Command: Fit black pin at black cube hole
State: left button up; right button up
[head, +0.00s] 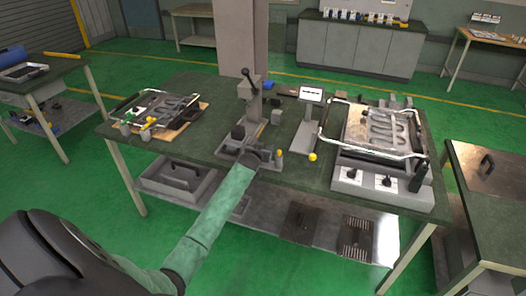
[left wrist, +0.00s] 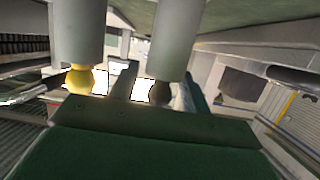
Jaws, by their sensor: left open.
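My left gripper (head: 256,155) is low over the front edge of the middle table, among small parts in front of the lever press. In the left wrist view, two grey cylinders hang down from the top of the picture. One ends in a yellow knob (left wrist: 80,80), the other in a dark knob (left wrist: 160,92), which I take as the black pin. In the head view a yellow-topped pin (head: 279,152) stands just right of the gripper.
The lever press (head: 251,98) stands close behind the gripper. A small display (head: 311,95) on a stand and a yellow ball (head: 312,157) are to the right.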

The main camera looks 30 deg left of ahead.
pick_arm(q)
jog(key=shift+c, duration=0.2)
grip_shut()
